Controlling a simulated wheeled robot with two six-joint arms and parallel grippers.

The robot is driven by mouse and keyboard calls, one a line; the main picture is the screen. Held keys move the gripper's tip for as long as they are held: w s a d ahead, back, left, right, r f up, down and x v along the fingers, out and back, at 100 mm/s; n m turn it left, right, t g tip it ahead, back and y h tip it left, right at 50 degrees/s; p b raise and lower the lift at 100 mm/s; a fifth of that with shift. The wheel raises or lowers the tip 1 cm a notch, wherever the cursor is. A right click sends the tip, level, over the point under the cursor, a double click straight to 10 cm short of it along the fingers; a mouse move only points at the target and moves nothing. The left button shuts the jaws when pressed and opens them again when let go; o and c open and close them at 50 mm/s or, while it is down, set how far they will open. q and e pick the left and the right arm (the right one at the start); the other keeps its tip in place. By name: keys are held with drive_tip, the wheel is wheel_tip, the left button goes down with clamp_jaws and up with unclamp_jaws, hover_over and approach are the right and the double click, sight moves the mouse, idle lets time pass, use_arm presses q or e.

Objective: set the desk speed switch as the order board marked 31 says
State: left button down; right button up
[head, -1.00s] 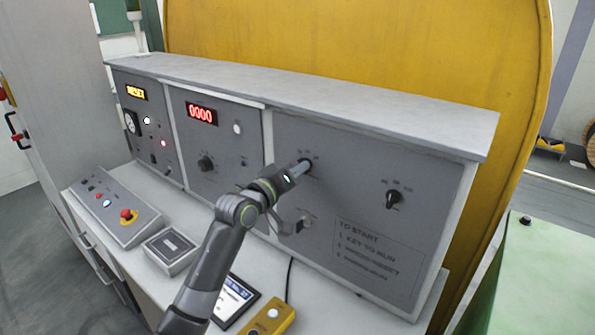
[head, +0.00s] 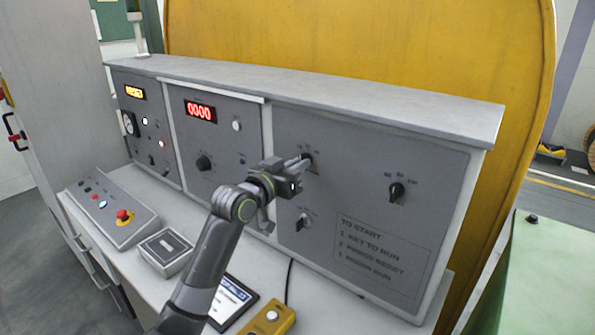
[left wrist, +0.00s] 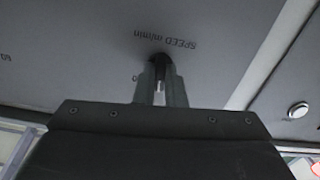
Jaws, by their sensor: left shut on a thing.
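The speed switch (left wrist: 160,68) is a dark knob on the right-hand grey panel, under the upside-down lettering "SPEED m/min" in the left wrist view. My left gripper (left wrist: 161,84) is shut on it, one finger on each side. In the head view my left gripper (head: 301,162) reaches the panel and the switch (head: 307,157) is mostly covered by it. My right gripper is not in view.
Another rotary switch (head: 396,191) is right of my gripper and a key switch (head: 303,221) below it. A sloped button box (head: 112,214), a small grey box (head: 166,251) and a yellow button box (head: 268,318) stand on the desk. A green cabinet (head: 550,275) is at right.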

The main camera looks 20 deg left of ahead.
use_arm(q)
drive_tip(key=shift+m, duration=0.6)
drive_tip(key=shift+b, duration=0.3)
drive_tip(key=c, duration=1.5)
unclamp_jaws()
drive_tip(key=b+v, duration=0.2)
drive_tip(key=v, duration=1.5)
drive_tip(key=shift+s+b, duration=0.2)
drive_tip(key=shift+b, duration=0.2)
